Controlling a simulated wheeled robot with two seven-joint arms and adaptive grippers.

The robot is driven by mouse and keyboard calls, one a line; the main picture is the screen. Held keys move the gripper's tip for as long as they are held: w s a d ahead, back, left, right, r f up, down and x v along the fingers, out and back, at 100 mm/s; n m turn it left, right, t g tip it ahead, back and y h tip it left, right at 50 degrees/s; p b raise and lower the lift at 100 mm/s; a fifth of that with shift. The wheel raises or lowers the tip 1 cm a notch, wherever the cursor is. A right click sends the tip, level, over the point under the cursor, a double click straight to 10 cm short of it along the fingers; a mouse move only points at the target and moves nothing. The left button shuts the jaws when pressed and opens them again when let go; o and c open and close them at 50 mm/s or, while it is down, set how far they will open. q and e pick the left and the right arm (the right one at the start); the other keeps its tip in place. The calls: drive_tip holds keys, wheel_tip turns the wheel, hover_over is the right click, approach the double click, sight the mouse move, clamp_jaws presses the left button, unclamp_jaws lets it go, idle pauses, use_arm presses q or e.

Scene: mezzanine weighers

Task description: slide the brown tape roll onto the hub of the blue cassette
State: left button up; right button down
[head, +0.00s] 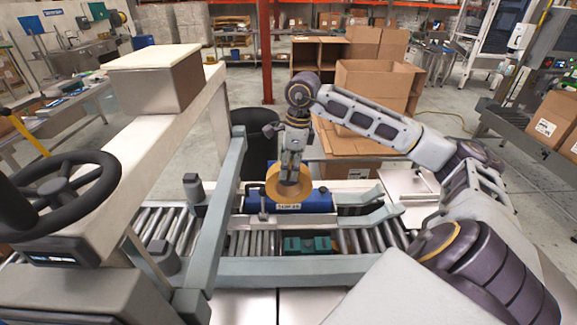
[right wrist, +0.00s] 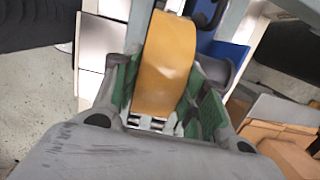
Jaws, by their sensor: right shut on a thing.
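The brown tape roll (head: 272,184) is held upright by my right gripper (head: 289,176) above the front left part of the blue cassette (head: 314,201). In the right wrist view the roll (right wrist: 166,62) fills the gap between the green-padded fingers of my right gripper (right wrist: 163,88), which is shut on it. Part of the blue cassette (right wrist: 224,52) shows beyond the right finger. The cassette lies on the conveyor frame. Its hub is not clearly visible, and I cannot tell whether the roll touches it. My left gripper is in neither view.
Roller conveyor (head: 362,241) runs beneath, with a grey rail (head: 290,268) in front and a green block (head: 308,244) between. A beige machine with a black handwheel (head: 62,196) stands left. Cardboard boxes (head: 375,88) stand behind my right arm.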

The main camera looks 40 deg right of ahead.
sight(289, 188)
drive_tip(key=shift+f, duration=0.15)
drive_tip(key=shift+w+d+f+b, duration=0.15)
drive_tip(key=shift+w+f+b, duration=0.1)
drive_tip(key=shift+f, duration=0.25)
drive_tip(key=shift+w+d+f+b, duration=0.1)
drive_tip(key=shift+d+f+b, duration=0.15)
drive_tip(key=shift+f, duration=0.3)
drive_tip(key=shift+w+d+f+b, duration=0.1)
drive_tip(key=shift+w+f+b, duration=0.15)
drive_tip(key=shift+f, duration=0.25)
drive_tip(key=shift+f+b, duration=0.7)
drive_tip(key=shift+b, duration=0.05)
idle(0.8)
drive_tip(key=shift+w+d+p, duration=0.85)
drive_tip(key=shift+w+d, duration=0.2)
drive_tip(key=shift+w, duration=0.2)
drive_tip(key=shift+w+d+p, duration=0.8)
drive_tip(key=shift+w+d, duration=0.25)
drive_tip(key=shift+w, duration=0.2)
idle(0.8)
drive_tip(key=shift+w+d, duration=0.2)
drive_tip(key=shift+w, duration=0.05)
drive_tip(key=shift+f, duration=0.15)
idle(0.9)
